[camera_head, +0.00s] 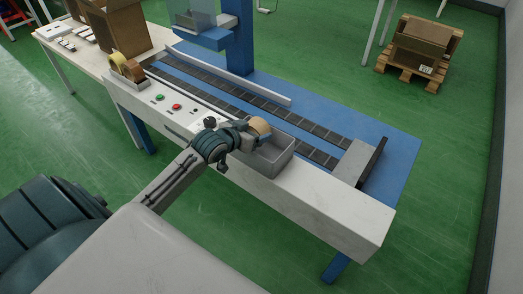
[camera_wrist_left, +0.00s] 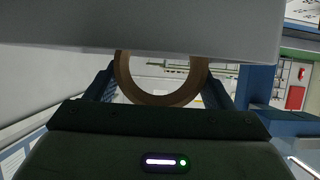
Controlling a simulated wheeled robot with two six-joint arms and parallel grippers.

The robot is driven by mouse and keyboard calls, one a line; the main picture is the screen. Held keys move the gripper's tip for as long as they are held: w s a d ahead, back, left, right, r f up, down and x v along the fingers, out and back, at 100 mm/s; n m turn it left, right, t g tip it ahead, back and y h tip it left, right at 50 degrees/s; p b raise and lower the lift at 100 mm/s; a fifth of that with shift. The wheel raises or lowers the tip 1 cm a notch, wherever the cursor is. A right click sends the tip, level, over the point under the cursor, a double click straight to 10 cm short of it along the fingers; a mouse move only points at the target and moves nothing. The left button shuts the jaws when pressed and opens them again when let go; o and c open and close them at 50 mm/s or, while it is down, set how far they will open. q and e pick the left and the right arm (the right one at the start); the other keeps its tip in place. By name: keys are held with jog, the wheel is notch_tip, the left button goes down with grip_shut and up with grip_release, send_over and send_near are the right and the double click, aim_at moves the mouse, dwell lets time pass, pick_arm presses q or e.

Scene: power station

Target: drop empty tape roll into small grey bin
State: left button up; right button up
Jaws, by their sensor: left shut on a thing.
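My left gripper (camera_head: 250,131) is shut on the empty tape roll (camera_head: 259,127), a tan cardboard ring. It holds the roll at the left end of the small grey bin (camera_head: 278,164), close to its rim. The bin is an open box standing on the white front ledge of the machine. In the left wrist view the roll (camera_wrist_left: 160,99) shows as a ring between the two blue-grey fingers (camera_wrist_left: 159,88), its top hidden behind a pale grey surface. I cannot tell whether the roll touches the bin. My right gripper is not in view.
A conveyor (camera_head: 240,101) runs behind the bin on a blue-framed machine. Green and red buttons (camera_head: 176,107) sit on the ledge to the left. Tape rolls (camera_head: 128,69) stand farther left, near cardboard boxes (camera_head: 115,25). A pallet with a box (camera_head: 421,48) stands at the back right.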

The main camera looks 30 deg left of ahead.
pick_arm(q)
jog(key=o, duration=1)
jog(key=shift+p+v, duration=1.2)
jog(key=shift+v, duration=4.25)
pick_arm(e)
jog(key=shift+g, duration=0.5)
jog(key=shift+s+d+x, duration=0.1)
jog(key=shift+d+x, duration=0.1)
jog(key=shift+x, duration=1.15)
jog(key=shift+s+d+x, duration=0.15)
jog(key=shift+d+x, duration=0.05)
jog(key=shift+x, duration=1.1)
